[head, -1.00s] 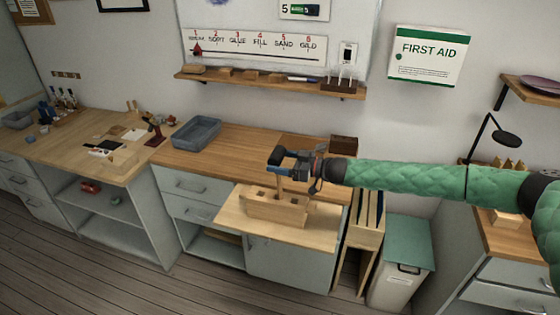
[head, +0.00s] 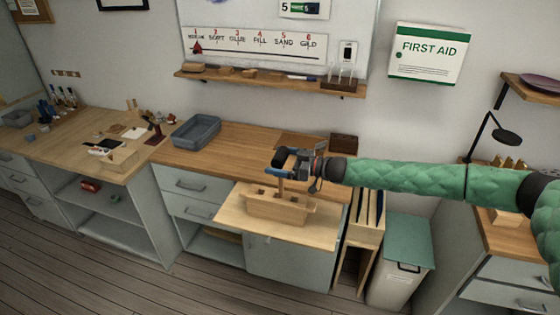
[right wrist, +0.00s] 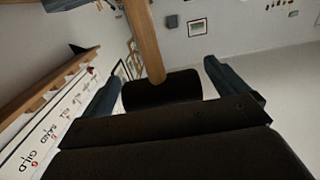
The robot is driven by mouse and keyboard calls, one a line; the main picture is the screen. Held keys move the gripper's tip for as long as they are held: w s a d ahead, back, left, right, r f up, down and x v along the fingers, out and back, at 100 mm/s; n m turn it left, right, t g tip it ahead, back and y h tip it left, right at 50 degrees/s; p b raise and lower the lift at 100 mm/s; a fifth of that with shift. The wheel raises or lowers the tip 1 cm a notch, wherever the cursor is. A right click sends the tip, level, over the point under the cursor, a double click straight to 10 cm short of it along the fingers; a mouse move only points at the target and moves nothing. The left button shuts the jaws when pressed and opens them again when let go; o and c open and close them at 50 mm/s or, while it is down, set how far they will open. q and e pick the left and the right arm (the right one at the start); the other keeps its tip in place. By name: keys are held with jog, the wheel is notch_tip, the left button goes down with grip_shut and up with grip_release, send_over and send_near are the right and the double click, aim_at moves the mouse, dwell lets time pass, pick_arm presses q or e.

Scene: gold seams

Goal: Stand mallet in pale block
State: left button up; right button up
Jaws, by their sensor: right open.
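The pale block (head: 275,208), a long light-wood block with holes in its top, sits on a pale board at the counter's front. The mallet's wooden handle (head: 281,187) runs upright from my right gripper (head: 289,163) down to the block's top. How deep it sits in a hole I cannot tell. In the right wrist view the mallet's dark head (right wrist: 160,90) lies between the two blue fingers of my right gripper (right wrist: 165,88), with gaps on both sides, and the handle leads away from it. My right gripper is open around the head. My left gripper is not in view.
A grey tray (head: 196,132) stands on the counter at the back left. A small dark wooden box (head: 344,144) stands behind the gripper. A wall shelf (head: 270,82) runs above. The counter between tray and gripper is mostly clear.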

jog(key=shift+d, duration=0.15)
jog(key=shift+p+v, duration=0.45)
jog(key=shift+v, duration=0.35)
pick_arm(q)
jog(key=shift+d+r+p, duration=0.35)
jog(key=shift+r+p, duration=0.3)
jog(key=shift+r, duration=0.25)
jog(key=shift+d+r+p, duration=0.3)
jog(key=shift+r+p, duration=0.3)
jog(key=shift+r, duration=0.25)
pick_arm(e)
jog(key=v, duration=0.7)
pick_arm(q)
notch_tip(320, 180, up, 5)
jog(key=p, duration=0.4)
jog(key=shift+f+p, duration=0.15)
jog(key=shift+p, duration=0.2)
pick_arm(e)
notch_tip(320, 180, up, 6)
jog(key=shift+d, duration=0.1)
